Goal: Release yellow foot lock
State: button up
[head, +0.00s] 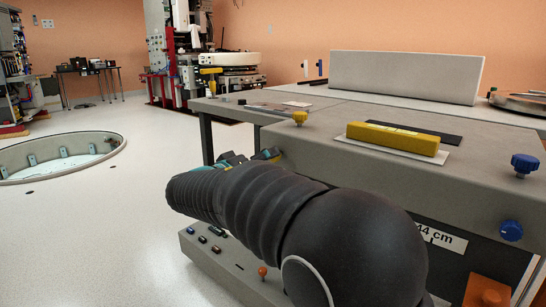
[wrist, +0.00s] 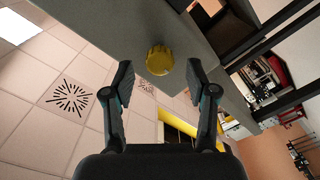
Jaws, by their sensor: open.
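A yellow scalloped knob (wrist: 159,60) sits on a grey panel, between and beyond the fingertips of my gripper (wrist: 158,82) in the wrist view. My gripper is open, with a finger on either side and nothing held; I see no contact. In the head view my gripper (head: 243,158) is by the left side of the grey bench, largely hidden behind my dark arm. No part is labelled as the foot lock.
The grey bench (head: 340,150) carries a yellow bar (head: 393,138) on a white plate. Blue knobs (head: 524,163) (head: 511,230) are at its right. A round floor pit (head: 62,157) lies left; the floor between is clear.

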jog(key=shift+x, duration=1.75)
grip_shut()
